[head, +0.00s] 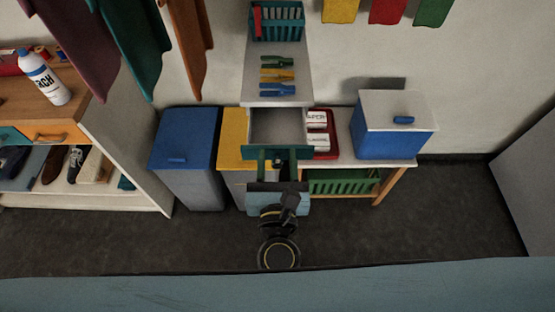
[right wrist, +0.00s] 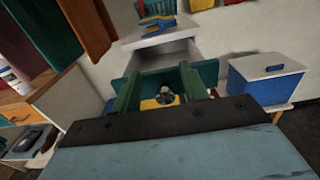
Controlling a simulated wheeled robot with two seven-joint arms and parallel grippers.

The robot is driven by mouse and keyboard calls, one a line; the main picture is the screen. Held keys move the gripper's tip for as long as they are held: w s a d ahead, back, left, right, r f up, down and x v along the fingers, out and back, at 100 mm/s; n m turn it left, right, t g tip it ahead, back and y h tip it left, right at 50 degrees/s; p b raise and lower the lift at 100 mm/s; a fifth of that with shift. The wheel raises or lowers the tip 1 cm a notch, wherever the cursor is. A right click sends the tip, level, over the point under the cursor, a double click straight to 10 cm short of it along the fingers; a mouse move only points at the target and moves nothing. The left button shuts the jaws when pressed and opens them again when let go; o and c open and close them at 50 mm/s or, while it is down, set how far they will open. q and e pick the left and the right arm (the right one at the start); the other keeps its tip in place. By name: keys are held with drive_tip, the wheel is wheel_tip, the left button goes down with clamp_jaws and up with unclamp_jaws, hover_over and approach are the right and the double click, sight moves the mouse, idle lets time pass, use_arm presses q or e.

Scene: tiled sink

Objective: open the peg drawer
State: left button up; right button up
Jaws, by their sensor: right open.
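The peg drawer (head: 278,127) stands pulled out from the narrow white cabinet, and its pale inside looks empty. Its dark green front (head: 250,152) faces me and also shows in the right wrist view (right wrist: 207,72). My right gripper (head: 278,168) is at this front, open, with one green finger on each side of a small dark knob (head: 278,162). In the right wrist view the knob (right wrist: 165,94) lies between the two fingers; I cannot tell whether either finger touches it. My left gripper is not in view.
Coloured pegs (head: 277,75) and a teal basket (head: 277,22) sit on the cabinet top. A blue-lidded bin (head: 186,140) and a yellow bin (head: 231,153) stand to the left. A red tray (head: 332,140) and a blue box (head: 385,140) stand on the right bench.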

wheel_tip(320, 180, up, 7)
drive_tip(key=p, duration=0.5)
drive_tip(key=shift+r+p, duration=0.15)
drive_tip(key=shift+p, duration=0.2)
